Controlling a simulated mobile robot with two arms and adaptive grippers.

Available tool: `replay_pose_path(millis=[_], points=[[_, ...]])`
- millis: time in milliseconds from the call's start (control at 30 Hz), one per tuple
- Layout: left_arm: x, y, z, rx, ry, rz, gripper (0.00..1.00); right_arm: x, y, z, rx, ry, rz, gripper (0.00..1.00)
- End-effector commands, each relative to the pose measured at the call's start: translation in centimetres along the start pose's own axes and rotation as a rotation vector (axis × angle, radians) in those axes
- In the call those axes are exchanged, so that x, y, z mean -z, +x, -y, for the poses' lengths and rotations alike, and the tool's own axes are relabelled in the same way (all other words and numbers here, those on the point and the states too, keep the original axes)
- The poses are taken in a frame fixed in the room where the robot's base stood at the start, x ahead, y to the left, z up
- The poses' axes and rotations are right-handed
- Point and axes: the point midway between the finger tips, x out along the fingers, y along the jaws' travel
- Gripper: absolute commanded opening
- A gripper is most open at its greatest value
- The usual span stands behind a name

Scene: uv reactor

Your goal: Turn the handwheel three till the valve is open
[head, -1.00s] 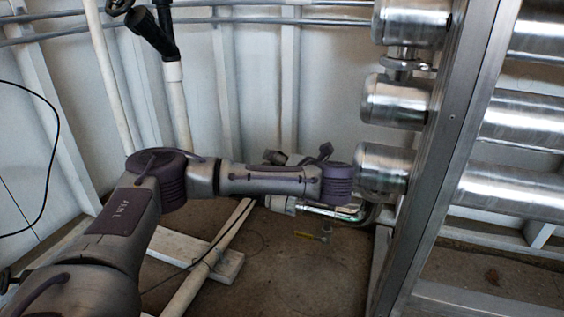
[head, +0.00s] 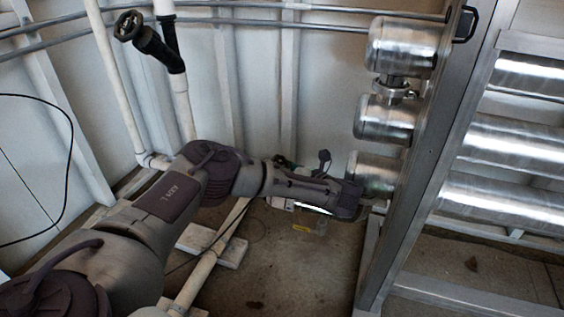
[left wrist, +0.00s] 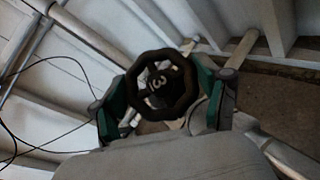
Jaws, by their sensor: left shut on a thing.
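Handwheel three (left wrist: 157,86) is a dark, scalloped wheel with a pale 3 on its hub, in the middle of the left wrist view. My left gripper (left wrist: 162,92) has one green-padded finger on each side of the wheel and is shut on its rim. In the head view the left gripper (head: 284,161) is mostly hidden behind my own forearm, with only a bit of green showing. The wheel cannot be made out there. Whether the valve is open cannot be seen. My right gripper is not in view.
Another dark handwheel (head: 128,25) sits on a black valve on a white pipe at upper left. Stacked steel cylinders (head: 385,118) and a metal frame post (head: 425,165) stand right of my arm. A white pipe (head: 195,281) runs low along the floor.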

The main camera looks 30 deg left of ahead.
Motion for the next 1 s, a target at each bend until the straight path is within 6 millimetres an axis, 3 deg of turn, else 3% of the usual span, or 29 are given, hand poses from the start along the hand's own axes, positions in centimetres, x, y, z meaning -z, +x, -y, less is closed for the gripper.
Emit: replay_pose_path(millis=[333,367,500,833,1000], points=[[0.1,-0.1,0.0,0.000,0.002,-0.001,0.40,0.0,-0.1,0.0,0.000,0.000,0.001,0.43],[0.1,-0.1,0.0,0.000,0.002,-0.001,0.79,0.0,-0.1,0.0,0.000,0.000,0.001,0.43],[0.1,0.0,0.0,0.001,0.002,-0.001,0.99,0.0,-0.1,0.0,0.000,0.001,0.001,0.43],[-0.1,0.0,0.0,0.001,0.000,0.000,0.99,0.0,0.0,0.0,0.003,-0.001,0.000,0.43],[-1.4,-0.3,-0.5,0.004,-0.002,0.003,0.99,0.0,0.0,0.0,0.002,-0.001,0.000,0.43]])
